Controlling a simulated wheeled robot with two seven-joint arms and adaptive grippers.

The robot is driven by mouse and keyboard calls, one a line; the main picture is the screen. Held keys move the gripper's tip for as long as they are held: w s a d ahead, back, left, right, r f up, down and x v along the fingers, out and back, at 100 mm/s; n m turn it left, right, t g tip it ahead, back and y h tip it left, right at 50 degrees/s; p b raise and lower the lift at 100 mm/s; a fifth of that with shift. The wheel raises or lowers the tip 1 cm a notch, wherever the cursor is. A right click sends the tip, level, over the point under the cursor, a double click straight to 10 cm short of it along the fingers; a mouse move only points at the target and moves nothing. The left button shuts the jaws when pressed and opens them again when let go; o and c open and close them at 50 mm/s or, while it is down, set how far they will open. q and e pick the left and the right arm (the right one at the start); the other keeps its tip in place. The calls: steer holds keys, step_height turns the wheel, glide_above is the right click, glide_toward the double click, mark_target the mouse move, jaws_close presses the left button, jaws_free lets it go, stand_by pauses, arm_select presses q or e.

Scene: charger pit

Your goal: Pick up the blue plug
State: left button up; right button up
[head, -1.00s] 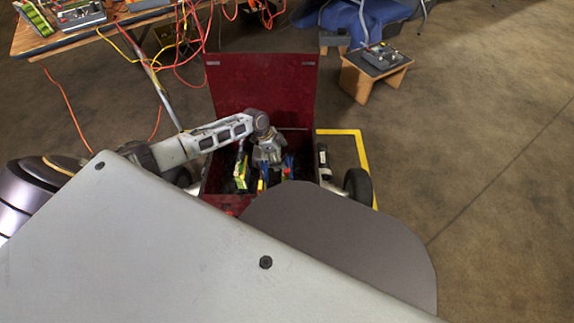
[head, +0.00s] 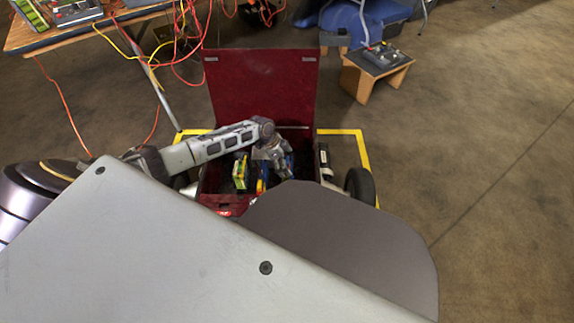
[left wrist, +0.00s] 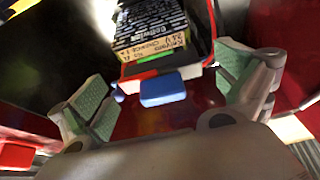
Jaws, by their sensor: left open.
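The blue plug (left wrist: 163,88) shows in the left wrist view as a small rounded blue block in front of a dark box with printed lettering (left wrist: 150,35). My left gripper (left wrist: 166,98) is open, with one green-padded finger on each side of the plug's place in the picture. The plug appears apart from both fingers. In the head view my left gripper (head: 281,170) reaches down into the red box (head: 227,201). The plug cannot be made out there for certain. My right gripper is not in view.
The red box's lid (head: 262,90) stands open at the back. A yellow-green item (head: 240,172) lies inside, left of my gripper. A dark wheel (head: 360,187) and yellow frame (head: 364,150) are on the right. A cable-strewn table (head: 75,38) stands at the upper left.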

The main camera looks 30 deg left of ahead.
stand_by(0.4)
arm_select(q)
steer(key=c, duration=1)
steer(key=shift+r, duration=0.1)
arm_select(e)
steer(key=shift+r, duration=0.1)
arm_select(q)
steer(key=shift+r+p, duration=2.1)
steer(key=shift+r, duration=2.5)
steer(key=shift+r+p, duration=0.3)
steer(key=shift+p, duration=0.1)
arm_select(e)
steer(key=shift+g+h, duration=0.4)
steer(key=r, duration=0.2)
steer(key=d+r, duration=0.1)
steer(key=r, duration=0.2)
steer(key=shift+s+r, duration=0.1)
